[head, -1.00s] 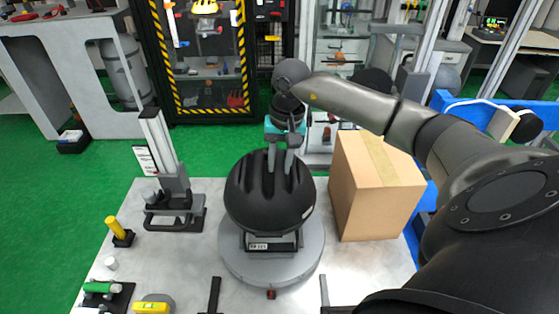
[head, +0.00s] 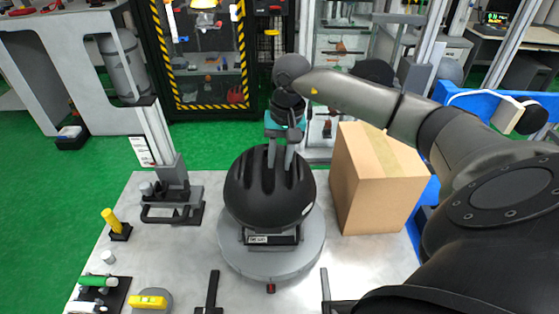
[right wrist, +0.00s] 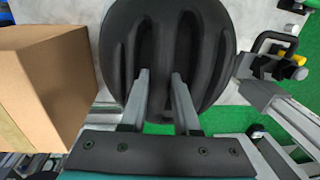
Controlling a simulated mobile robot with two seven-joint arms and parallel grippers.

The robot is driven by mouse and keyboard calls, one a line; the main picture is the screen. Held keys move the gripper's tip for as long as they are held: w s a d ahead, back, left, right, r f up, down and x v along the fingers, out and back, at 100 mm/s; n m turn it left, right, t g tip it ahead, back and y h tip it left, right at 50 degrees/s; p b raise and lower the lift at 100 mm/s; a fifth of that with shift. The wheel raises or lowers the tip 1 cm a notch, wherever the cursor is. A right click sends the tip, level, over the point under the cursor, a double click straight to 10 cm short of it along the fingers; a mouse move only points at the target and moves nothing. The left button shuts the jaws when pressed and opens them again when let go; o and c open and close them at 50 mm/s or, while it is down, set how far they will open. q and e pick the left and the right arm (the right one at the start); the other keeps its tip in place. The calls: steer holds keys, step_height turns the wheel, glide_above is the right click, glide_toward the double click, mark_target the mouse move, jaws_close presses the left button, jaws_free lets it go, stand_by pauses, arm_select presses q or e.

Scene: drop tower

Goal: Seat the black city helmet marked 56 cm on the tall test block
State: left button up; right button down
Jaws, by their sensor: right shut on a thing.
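The black helmet (head: 268,188) sits over a block on a round grey turntable (head: 268,262) in the middle of the table. The block is mostly hidden under the helmet; only its base with a small white label (head: 270,240) shows, and the label is too small to read. My right gripper (head: 280,165) comes down from behind and is shut on the helmet's vented shell. In the right wrist view its two fingers (right wrist: 160,95) reach into the grooves of the helmet (right wrist: 170,45). My left gripper is not in view.
A cardboard box (head: 372,180) stands close right of the turntable. A grey upright gauge stand (head: 168,180) is at the left. Dark bars lie at the front edge.

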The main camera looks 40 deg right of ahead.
steer(key=shift+s+a+f, duration=0.1)
steer(key=shift+s+f, duration=0.05)
steer(key=shift+f, duration=0.05)
steer(key=c, duration=0.6)
jaws_free()
steer(key=shift+s+a, duration=0.1)
steer(key=shift+f, duration=0.1)
steer(key=c, duration=0.3)
steer(key=shift+r+p, duration=0.4)
steer(key=shift+r, duration=0.2)
steer(key=shift+w+r+p, duration=0.2)
steer(key=shift+r+p, duration=0.15)
steer(key=shift+r, duration=0.4)
steer(key=shift+r, duration=0.1)
